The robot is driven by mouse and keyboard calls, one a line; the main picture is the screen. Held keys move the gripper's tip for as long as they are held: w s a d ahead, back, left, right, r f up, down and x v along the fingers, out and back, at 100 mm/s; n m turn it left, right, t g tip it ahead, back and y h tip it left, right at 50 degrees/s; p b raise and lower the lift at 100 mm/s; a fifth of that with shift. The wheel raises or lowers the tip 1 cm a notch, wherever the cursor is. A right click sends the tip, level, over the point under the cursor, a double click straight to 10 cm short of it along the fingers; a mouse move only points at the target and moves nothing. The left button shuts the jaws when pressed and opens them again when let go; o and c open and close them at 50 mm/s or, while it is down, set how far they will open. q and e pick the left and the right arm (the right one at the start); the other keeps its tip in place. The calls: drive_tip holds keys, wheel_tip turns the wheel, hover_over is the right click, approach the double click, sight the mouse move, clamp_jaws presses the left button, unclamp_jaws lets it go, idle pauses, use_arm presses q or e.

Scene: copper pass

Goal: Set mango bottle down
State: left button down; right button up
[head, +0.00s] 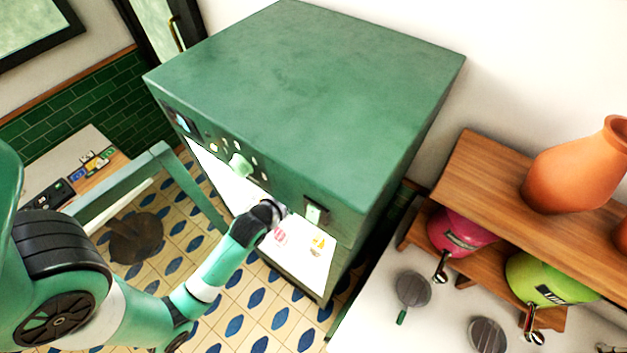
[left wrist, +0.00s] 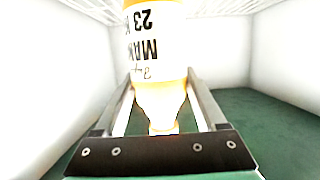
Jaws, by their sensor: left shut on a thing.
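The mango bottle (left wrist: 158,55) is yellow-orange with a white label reading "MAN" and "23", upside down in the left wrist picture. My left gripper (left wrist: 160,85) is shut on it, a finger on each side, with the narrow neck towards the gripper's base. Around it are the white walls and dark green floor of a bright compartment. Whether the bottle's far end touches a surface is not clear. In the head view my left arm reaches into the lit front opening of a green cabinet (head: 310,75); the fingers and bottle are hidden there. My right gripper is not in view.
White wire racks (left wrist: 225,7) run along the top of the compartment; green floor (left wrist: 250,115) is clear at right. A wooden shelf (head: 485,180) with a clay jug (head: 575,172) stands right of the cabinet. A table (head: 85,145) stands at left.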

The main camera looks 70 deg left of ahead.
use_arm(q)
wheel_tip(320, 180, down, 3)
drive_tip(key=shift+f+b, duration=0.15)
drive_tip(key=shift+b, duration=1.05)
unclamp_jaws()
drive_tip(key=v, duration=1.2)
drive_tip(key=shift+r+b, duration=0.2)
drive_tip(key=shift+b, duration=0.25)
